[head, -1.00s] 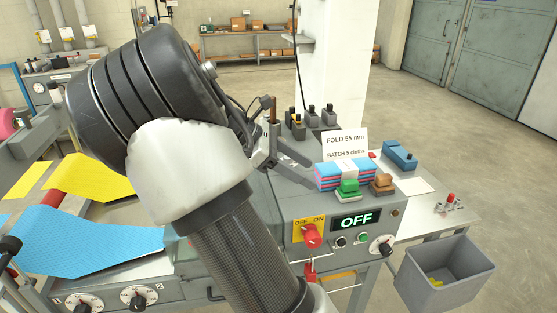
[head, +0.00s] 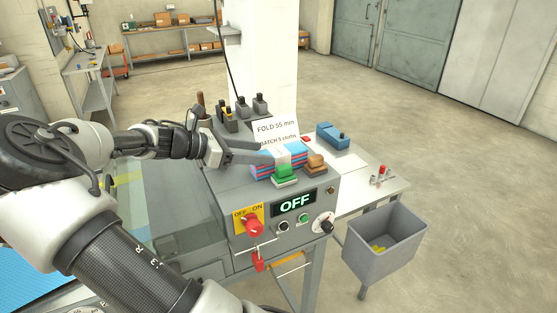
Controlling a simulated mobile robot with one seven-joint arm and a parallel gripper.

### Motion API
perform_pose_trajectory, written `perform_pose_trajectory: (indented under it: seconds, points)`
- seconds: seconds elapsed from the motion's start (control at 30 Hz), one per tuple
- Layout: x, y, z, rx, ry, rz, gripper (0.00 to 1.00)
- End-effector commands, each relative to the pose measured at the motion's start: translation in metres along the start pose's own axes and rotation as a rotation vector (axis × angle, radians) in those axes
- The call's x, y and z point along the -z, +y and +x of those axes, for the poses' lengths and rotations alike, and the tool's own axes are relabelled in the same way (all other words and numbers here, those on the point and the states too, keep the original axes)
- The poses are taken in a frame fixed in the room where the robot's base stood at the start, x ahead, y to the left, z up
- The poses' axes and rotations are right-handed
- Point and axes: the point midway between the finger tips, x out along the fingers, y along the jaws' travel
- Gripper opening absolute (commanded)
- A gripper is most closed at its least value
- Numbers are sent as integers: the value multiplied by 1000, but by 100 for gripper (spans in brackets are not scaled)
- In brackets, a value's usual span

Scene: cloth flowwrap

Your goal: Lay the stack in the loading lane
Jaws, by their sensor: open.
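The stack of folded blue and pink cloths (head: 298,157) sits on top of the grey machine (head: 225,185), behind a green-handled block (head: 285,173). A pale patch shows across its middle. My gripper (head: 273,157) reaches in from the left, with its grey fingers at the left part of the stack and hiding some of it. It is open; whether the fingers touch the cloths I cannot tell. I cannot pick out the loading lane for certain.
A card reading "FOLD 55 mm, BATCH 5 cloths" (head: 276,131) stands behind the stack. A brown-handled block (head: 315,165) is to its right. The machine's display reads OFF (head: 294,203). A white side table (head: 372,185) holds a blue block (head: 332,136). A grey bin (head: 385,245) hangs at the front right.

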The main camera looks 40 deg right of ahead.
Motion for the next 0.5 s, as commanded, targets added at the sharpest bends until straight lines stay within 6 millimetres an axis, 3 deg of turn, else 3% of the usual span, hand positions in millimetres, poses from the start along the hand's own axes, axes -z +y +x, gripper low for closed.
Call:
perform_pose_trajectory:
  seconds: [0.5]
  points:
    - [-4,3,54,0,0,-1,53]
